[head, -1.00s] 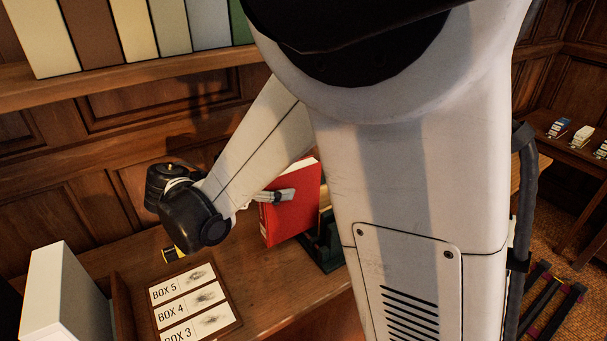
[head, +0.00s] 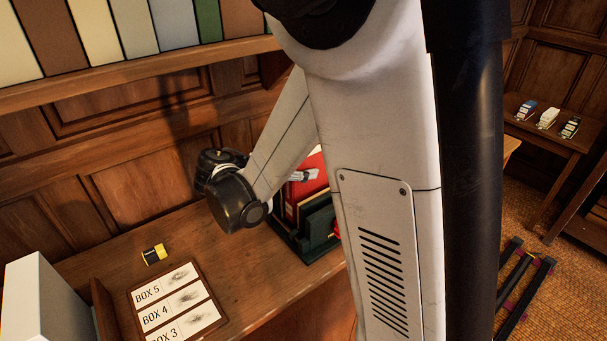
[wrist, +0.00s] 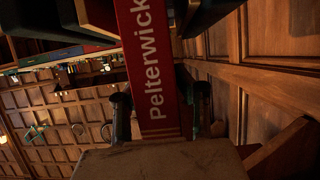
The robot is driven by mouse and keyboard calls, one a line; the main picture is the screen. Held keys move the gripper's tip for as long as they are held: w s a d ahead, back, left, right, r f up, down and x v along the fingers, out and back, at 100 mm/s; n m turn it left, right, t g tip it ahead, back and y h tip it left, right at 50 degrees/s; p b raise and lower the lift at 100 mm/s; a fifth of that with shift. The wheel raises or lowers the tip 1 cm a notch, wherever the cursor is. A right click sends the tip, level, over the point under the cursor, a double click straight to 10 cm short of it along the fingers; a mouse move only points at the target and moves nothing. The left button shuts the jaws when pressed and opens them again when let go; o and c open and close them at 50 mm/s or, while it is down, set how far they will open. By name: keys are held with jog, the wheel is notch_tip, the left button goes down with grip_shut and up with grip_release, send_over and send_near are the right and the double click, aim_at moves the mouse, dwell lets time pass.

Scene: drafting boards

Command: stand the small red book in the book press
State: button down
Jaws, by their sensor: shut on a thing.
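The red book (head: 313,164) is held upright in my gripper (head: 303,175). In the wrist view its red spine (wrist: 150,60) reads "Pelterwick" and stands between my two dark fingers (wrist: 160,112). The dark green book press (head: 318,217) stands on the desk at the book's foot. The book's lower part is partly hidden behind the press's green side, so it appears to be inside or right against it; I cannot tell whether it touches the bottom. My arm hides the press's right part.
A board with box labels (head: 168,281), a yellow and black item (head: 154,254) and a white box (head: 38,300) are at the desk's left. A shelf of files (head: 100,35) runs along the wall above. Clear desk lies left of the press.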

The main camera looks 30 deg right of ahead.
jog(key=shift+f, duration=0.95)
jog(key=c, duration=1.3)
grip_release()
jog(key=shift+c, duration=0.2)
